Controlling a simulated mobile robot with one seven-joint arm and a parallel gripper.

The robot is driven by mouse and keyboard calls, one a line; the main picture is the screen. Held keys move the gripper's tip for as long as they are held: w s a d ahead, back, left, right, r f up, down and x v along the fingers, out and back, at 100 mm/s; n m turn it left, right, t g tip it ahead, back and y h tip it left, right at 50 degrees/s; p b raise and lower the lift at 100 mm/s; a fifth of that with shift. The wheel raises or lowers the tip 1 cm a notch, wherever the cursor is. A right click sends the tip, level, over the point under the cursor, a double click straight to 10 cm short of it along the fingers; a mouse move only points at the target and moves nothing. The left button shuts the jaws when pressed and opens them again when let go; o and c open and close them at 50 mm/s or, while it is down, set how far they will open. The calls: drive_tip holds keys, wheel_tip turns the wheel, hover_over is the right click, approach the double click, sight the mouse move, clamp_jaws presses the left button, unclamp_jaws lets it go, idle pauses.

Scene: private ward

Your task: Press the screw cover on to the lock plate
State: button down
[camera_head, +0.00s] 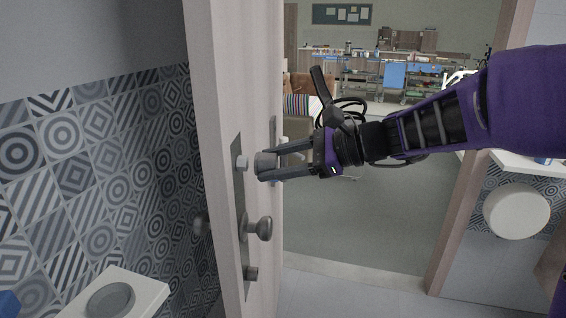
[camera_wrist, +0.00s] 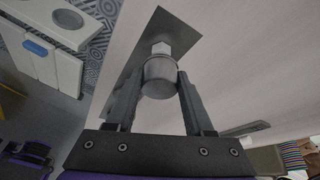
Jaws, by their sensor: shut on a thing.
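The lock plate (camera_head: 238,200) is a tall dark strip on the door. It also shows in the wrist view (camera_wrist: 178,25). A pale screw head (camera_head: 242,163) stands out near its top, and it shows in the wrist view too (camera_wrist: 161,48). My gripper (camera_head: 269,165) is shut on the screw cover (camera_head: 264,162), a short grey cylinder. The wrist view shows the cover (camera_wrist: 159,76) between both fingers, lined up with the screw head. In the head view the cover is just right of the screw head with a narrow gap; contact is hard to tell.
A round knob (camera_head: 259,228) and a small grey stub (camera_head: 251,273) project from the plate below the cover. The door (camera_head: 218,110) stands left of the open doorway. A white ledge (camera_head: 118,296) is at bottom left.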

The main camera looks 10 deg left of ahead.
sight(256, 162)
drive_tip(key=shift+s+a, duration=0.2)
drive_tip(key=shift+a, duration=1)
drive_tip(key=shift+a, duration=0.55)
drive_tip(key=shift+c, duration=1)
unclamp_jaws()
drive_tip(key=w+f+p+v, duration=0.1)
drive_tip(key=p+v, duration=0.2)
drive_tip(key=v, duration=1.8)
drive_tip(key=shift+d, duration=0.25)
drive_tip(key=shift+s+f, duration=0.1)
drive_tip(key=shift+s, duration=0.05)
